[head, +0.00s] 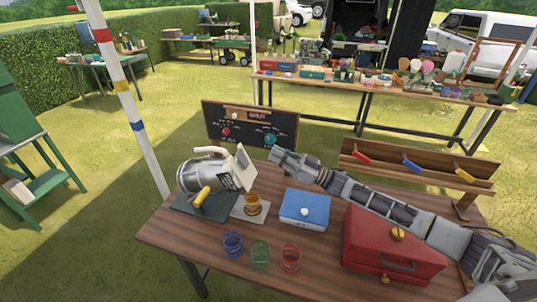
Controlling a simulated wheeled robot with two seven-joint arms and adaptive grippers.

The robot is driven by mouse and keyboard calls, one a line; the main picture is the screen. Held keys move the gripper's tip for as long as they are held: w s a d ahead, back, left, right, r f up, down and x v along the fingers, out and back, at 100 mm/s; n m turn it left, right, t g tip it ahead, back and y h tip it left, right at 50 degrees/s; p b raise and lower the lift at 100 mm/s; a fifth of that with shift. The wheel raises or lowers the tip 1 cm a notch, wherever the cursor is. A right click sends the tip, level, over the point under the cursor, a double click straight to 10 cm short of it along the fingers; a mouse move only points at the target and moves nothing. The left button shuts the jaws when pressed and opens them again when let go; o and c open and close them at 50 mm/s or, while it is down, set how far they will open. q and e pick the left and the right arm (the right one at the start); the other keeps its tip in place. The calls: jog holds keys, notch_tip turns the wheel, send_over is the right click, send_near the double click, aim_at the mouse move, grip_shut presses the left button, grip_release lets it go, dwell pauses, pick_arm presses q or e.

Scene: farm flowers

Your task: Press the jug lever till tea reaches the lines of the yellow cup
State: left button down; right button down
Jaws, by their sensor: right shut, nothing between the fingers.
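The silver jug (192,180) with a cream handle sits on a dark mat (216,213) at the left of the wooden table. Its yellow lever (201,196) points toward the front. The yellow cup (254,205) stands on a pale mat (238,213) to the right of the jug. It looks amber-brown inside; its lines and any liquid level are too small to tell. My right gripper (273,155) is shut and empty, behind and above the cup, to the right of the jug and apart from the lever. My left gripper is out of view.
Blue (233,243), green (260,254) and red (290,258) cups stand along the front. A chalkboard (250,127) stands behind. A striped pole (130,100) rises at left.

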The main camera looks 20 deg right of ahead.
jog(key=shift+v, duration=1.05)
jog(key=shift+s+r, duration=0.1)
